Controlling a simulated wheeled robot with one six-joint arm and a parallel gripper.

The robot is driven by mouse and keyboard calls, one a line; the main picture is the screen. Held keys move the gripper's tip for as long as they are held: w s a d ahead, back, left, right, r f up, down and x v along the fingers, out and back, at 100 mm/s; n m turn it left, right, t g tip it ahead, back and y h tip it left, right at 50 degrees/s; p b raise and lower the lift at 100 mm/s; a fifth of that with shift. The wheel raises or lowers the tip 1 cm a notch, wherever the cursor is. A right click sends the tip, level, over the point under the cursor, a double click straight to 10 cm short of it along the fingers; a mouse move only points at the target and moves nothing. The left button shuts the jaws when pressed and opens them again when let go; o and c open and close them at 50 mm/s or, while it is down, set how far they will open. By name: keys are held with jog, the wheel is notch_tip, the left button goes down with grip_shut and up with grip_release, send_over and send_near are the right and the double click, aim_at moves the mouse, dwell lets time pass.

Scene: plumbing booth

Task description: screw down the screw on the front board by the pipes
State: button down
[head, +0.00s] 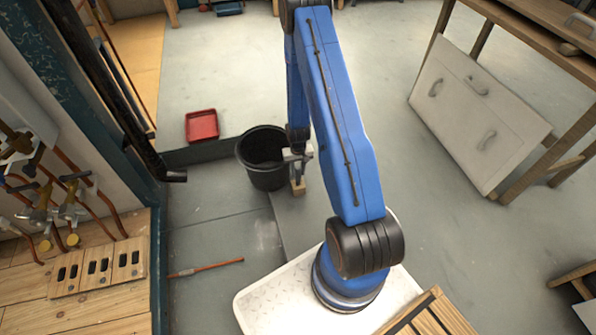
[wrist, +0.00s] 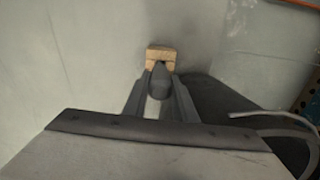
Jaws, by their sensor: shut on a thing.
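My gripper (head: 298,153) is low beside the black bucket in the head view. In the wrist view its fingers (wrist: 160,75) are shut on a dark grey rounded thing (wrist: 160,88), perhaps a tool handle. A small pale wooden block (wrist: 161,55) is at the fingertips; in the head view the block (head: 298,187) shows just below the gripper. I cannot tell whether the two are joined. Slotted wooden boards (head: 98,267) lie at the lower left, near copper pipes with valves (head: 62,205). I cannot make out a screw on them.
The black bucket (head: 260,165) stands close left of my gripper. A red tray (head: 202,126) and an orange rod (head: 205,268) lie on the floor. A dark pipe (head: 120,90) runs along the left wall. A workbench (head: 540,40) with a leaning white panel (head: 475,120) stands right.

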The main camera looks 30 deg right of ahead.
jog(key=c, duration=1.4)
grip_release()
jog(key=shift+o, duration=0.2)
notch_tip(320, 180, up, 17)
jog(key=shift+r, duration=0.2)
